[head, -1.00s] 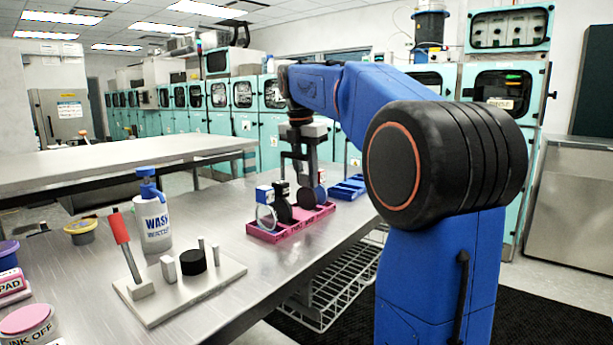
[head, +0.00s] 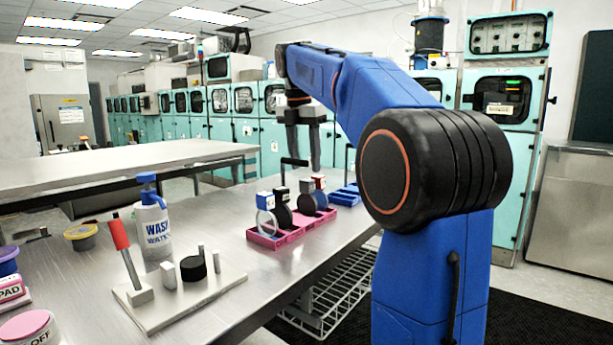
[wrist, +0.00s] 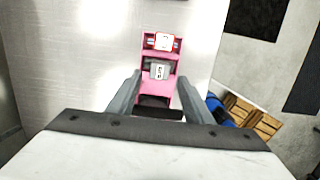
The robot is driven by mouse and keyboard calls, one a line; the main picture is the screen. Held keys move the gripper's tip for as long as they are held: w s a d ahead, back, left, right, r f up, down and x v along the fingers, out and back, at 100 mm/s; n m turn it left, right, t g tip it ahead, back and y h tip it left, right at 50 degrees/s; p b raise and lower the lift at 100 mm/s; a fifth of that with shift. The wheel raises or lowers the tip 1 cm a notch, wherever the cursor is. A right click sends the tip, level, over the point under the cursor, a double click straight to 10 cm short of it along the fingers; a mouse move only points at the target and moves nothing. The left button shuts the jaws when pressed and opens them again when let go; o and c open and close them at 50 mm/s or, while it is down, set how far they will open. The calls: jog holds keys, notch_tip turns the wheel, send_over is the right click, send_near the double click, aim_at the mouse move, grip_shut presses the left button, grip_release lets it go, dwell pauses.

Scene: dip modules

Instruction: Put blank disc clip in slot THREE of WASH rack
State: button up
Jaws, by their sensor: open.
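My gripper (head: 303,158) is open and empty, pointing down above the pink rack (head: 262,240). Several disc clips stand upright in this rack. One at the near end has a clear disc (head: 266,222); behind it are a clip with a black disc (head: 283,216) and a grey-topped clip with a dark disc (head: 307,203). A red-and-white-topped clip (head: 319,183) is at the far end. In the wrist view my open fingers (wrist: 160,85) straddle the pink rack (wrist: 149,88), with a grey-topped clip (wrist: 158,72) between them. I cannot tell which clip is blank, or read the rack names.
A blue rack (head: 345,195) lies just beyond the pink one. A black upright handle (head: 291,162) rises by the pink rack. A wash bottle (head: 153,225) and a white board (head: 190,296) with small blocks stand nearer. Bare tabletop lies left of the racks.

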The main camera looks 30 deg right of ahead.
jog(key=shift+s+a+r, duration=0.1)
jog(key=shift+a+r, duration=0.1)
jog(key=shift+r, duration=1.2)
jog(key=shift+a+r, duration=0.2)
jog(key=shift+r, duration=1.15)
jog(key=shift+s, duration=0.1)
